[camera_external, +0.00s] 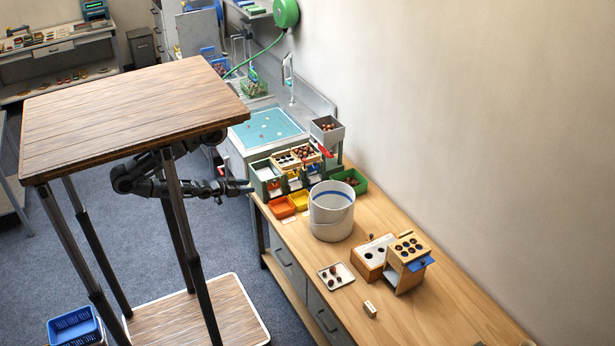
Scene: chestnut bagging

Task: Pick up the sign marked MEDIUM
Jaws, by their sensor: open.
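No lettering can be read at this size, so I cannot tell which piece is the sign marked MEDIUM. A small pale block (370,309) with a light face stands alone near the front of the wooden bench. A small pale tag (288,220) lies by the orange tray (281,207). My gripper (250,187) is at the left end of the bench, beside the green sorting rack (262,173), well to the left of the pale block. It is open, and I see nothing held in it.
A white bucket (331,212) stands mid-bench. A yellow tray (300,200) is near the rack. The bench's right part is mostly clear.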

